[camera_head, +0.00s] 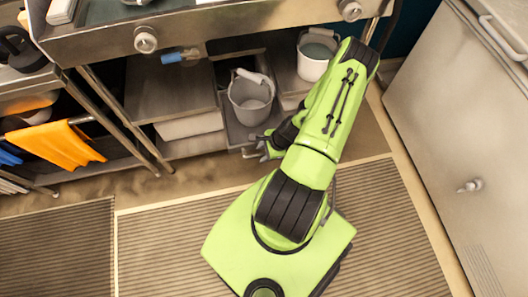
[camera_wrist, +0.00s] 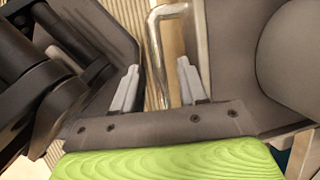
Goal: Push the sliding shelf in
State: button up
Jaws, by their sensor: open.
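The sliding shelf (camera_head: 233,133) is pulled out under the steel counter in the head view, with a grey bucket (camera_head: 251,98) standing on it. A small metal handle (camera_head: 250,152) shows at its front edge. My gripper (camera_head: 267,148) is low beside the shelf front, partly hidden by my green arm. In the wrist view my gripper (camera_wrist: 158,82) is open, its two pale fingers apart. A bent metal handle bar (camera_wrist: 156,50) shows between and beyond the fingers. Whether the fingers touch the bar I cannot tell.
A white bucket (camera_head: 316,54) stands on the shelf to the right. A steel cabinet (camera_head: 440,130) stands at the right. An orange cloth (camera_head: 56,144) hangs at the left. Ribbed mats (camera_head: 160,240) cover the floor in front, with open room at the left.

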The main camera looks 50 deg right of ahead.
grip_shut()
jog(key=shift+w, duration=0.1)
dwell(0.3)
